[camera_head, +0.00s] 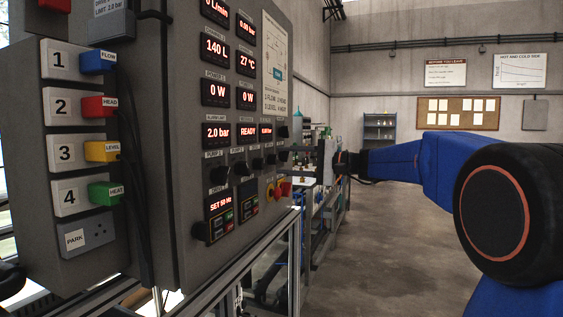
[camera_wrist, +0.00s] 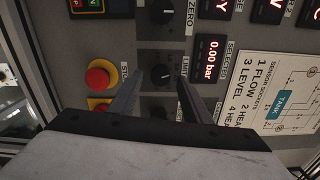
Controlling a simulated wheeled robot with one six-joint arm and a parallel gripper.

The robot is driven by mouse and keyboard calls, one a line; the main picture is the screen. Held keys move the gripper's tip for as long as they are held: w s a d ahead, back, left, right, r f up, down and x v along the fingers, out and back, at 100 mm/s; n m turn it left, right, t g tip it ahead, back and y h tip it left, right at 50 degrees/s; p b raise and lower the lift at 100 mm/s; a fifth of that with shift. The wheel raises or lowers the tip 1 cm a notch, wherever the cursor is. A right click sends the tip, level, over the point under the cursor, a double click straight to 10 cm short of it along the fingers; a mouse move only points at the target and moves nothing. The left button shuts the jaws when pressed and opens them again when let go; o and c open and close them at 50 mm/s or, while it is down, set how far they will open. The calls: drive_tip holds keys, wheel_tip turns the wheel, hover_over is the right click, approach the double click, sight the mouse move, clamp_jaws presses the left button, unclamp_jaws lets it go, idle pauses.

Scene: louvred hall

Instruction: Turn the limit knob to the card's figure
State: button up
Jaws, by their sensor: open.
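A panel display (camera_head: 216,132) reads 2.0 bar. The display near the knob (camera_wrist: 210,58) reads 0.00 bar.
Other black knobs sit close by, including one near ZERO (camera_wrist: 161,12). A red stop button (camera_wrist: 100,76) is left of the limit knob in the wrist view. Numbered sockets with coloured plugs (camera_head: 100,151) line the panel's left side. The floor at right is clear.

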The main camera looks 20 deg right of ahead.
drive_tip(key=v, duration=1.5)
drive_tip(key=shift+s+d, duration=0.1)
idle(1.9)
